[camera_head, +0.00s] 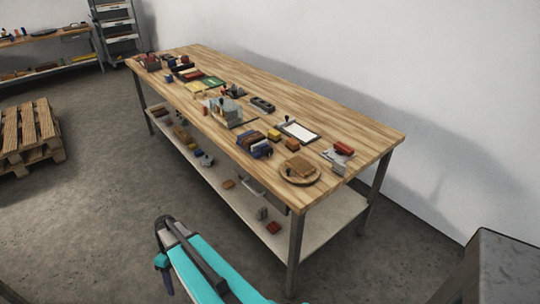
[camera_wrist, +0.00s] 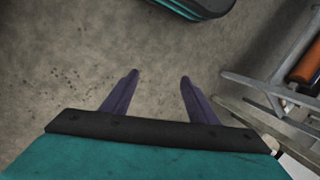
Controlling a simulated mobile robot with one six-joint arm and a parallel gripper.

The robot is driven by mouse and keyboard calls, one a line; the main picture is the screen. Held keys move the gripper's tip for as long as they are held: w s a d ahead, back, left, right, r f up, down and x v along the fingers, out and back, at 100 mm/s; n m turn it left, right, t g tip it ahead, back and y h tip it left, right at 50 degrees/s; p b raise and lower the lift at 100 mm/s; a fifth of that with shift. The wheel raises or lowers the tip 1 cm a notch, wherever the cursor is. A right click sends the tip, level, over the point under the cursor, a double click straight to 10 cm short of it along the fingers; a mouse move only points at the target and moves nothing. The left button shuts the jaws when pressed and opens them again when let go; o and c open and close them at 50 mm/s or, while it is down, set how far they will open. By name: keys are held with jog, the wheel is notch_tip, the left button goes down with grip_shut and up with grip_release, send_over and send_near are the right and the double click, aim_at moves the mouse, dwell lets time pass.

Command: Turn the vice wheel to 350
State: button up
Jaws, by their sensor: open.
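I cannot make out a vice wheel in either view. The wooden workbench (camera_head: 335,118) carries many small objects, too small to tell apart for certain. A blue and brown object (camera_head: 255,145) sits at its front edge, and a grey block-like object (camera_head: 225,110) stands near the middle; I cannot tell whether either is a vice. In the wrist view my gripper (camera_wrist: 159,76) is open, its two dark fingers apart with only bare floor behind them. It is touching nothing. In the head view my teal arm is at the bottom, away from the bench.
A round wooden plate (camera_head: 300,180) and a clipboard (camera_head: 298,131) lie on the bench. A wooden pallet (camera_head: 28,135) is on the left floor. A dark box (camera_head: 500,265) is at lower right. The wrist view shows a metal frame with an orange roller (camera_wrist: 306,66).

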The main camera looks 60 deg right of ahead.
jog(key=w+d+r+t, duration=0.1)
jog(key=w+d+r, duration=0.1)
jog(key=d+r, duration=0.3)
jog(key=w+d+r+m+t, duration=0.1)
jog(key=w+d+r, duration=0.1)
jog(key=d, duration=0.4)
jog(key=w+d+r+t, duration=0.1)
jog(key=w+d+r, duration=0.25)
jog(key=d, duration=0.25)
jog(key=m+t+h, duration=0.4)
jog(key=m, duration=0.2)
send_near(270, 148)
jog(key=a+v, duration=0.1)
jog(key=v, duration=0.3)
jog(key=shift+w+d, duration=0.1)
jog(key=shift+d+p+x, duration=0.15)
jog(key=shift+p+x, duration=0.7)
jog(key=shift+x, duration=2.6)
jog(key=shift+d+p+x, duration=0.1)
jog(key=shift+p+x, duration=0.7)
jog(key=shift+x, duration=2.65)
